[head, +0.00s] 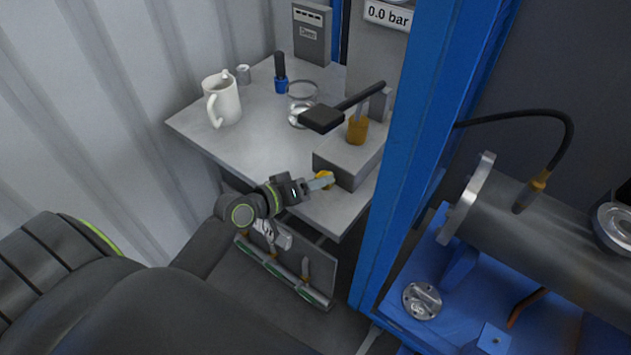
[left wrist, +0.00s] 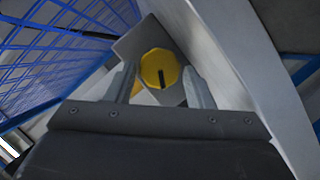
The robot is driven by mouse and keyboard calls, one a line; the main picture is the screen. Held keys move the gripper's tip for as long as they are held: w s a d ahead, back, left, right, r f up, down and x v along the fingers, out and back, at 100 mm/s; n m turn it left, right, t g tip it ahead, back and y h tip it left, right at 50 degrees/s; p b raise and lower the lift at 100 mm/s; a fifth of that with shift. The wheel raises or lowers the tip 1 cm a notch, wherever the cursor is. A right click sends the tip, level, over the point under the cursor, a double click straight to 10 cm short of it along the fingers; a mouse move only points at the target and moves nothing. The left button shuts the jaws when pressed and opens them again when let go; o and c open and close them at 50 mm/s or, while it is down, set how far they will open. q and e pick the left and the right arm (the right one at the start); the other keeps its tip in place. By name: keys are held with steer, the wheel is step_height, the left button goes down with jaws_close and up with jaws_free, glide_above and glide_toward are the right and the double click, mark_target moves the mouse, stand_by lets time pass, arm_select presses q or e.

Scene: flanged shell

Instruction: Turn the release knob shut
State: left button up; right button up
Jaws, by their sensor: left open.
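The release knob is yellow and round, on the front of a grey box (head: 345,158) on the bench. In the head view the knob (head: 326,176) is partly covered by my left gripper (head: 318,183). In the left wrist view the knob (left wrist: 160,66) faces the camera and shows a dark mark on its lower half. My left gripper (left wrist: 161,88) is open there, with one finger at each side of the knob. Whether the fingers touch it cannot be told. My right gripper is not in view.
A black-handled lever (head: 322,118) and an orange part (head: 358,130) rise above the box. A white mug (head: 222,100) and a blue-and-black tool (head: 281,80) stand further back. A blue post (head: 408,150) stands right of the bench. A display (head: 389,15) reads 0.0 bar.

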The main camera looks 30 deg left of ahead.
arm_select(q)
steer(key=shift+w+d, duration=0.1)
steer(key=shift+w, duration=0.1)
steer(key=c, duration=0.7)
